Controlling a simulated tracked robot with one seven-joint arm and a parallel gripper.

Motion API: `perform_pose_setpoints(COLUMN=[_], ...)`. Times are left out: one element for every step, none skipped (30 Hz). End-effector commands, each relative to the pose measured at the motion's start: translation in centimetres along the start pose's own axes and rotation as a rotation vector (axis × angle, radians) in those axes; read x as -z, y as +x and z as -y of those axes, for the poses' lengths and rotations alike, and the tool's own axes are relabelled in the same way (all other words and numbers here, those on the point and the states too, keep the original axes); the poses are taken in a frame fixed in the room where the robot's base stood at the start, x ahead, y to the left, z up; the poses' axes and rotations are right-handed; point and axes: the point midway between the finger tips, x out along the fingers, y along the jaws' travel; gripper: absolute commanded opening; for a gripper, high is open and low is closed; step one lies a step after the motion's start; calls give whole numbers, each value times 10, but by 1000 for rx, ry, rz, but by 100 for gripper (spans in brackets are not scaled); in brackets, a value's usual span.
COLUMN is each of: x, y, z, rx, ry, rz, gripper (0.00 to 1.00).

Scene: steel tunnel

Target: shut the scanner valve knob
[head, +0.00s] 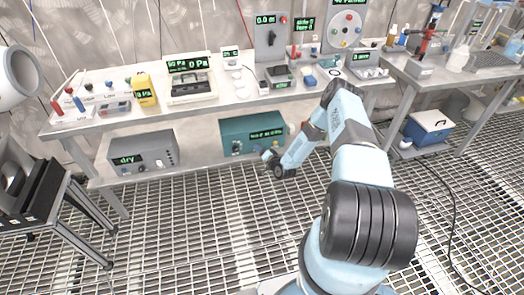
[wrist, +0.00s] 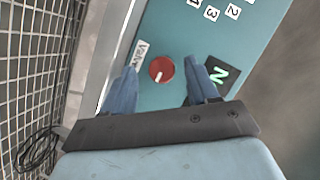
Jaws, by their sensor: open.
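The scanner valve knob (wrist: 161,69) is a red round knob with a white pointer line, beside a white label reading "Valve". It sits on the teal front of the scanner box (wrist: 168,30). In the head view this teal box (head: 238,128) stands on the lower shelf. My gripper (wrist: 160,88) is open, with one blue finger on each side of the knob in the wrist view. I cannot tell whether the fingers touch the knob. In the head view my gripper (head: 272,160) is small, in front of the box's lower right part, and the knob is not clear there.
A green-lit display (wrist: 221,73) is right of the knob. A grey box reading "dry" (head: 143,152) stands left on the lower shelf. The bench top (head: 215,107) above carries several instruments. A blue cooler (head: 428,127) is at the right. The grated floor (head: 180,235) in front is largely clear.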

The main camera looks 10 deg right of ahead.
Motion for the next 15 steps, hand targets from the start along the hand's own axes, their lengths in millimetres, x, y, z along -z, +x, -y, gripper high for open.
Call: perform_pose_setpoints(x=[0, 0, 0, -1, -1, -1, 0, 0, 0, 0, 0, 0, 0, 0, 0], y=[4, 7, 9, 10, 11, 12, 12, 13, 13, 13, 13, 13, 13, 13, 13], z=[0, 0, 0, 0, 0, 0, 0, 0, 0, 0, 0, 0, 0, 0, 0], rx=[1, 1, 1, 0, 0, 0, 0, 0, 0, 0, 0, 0, 0, 0, 0], ry=[-1, -1, 0, 0, 0, 1, 1, 1, 1, 1, 1, 1, 1, 1, 1], rz=[0, 0, 0, 1, 1, 1, 1, 1, 1, 1, 1, 0, 0, 0, 0], gripper=[59, 59, 59, 59, 59, 59, 59, 59, 59, 59, 59, 59, 59, 59, 56])
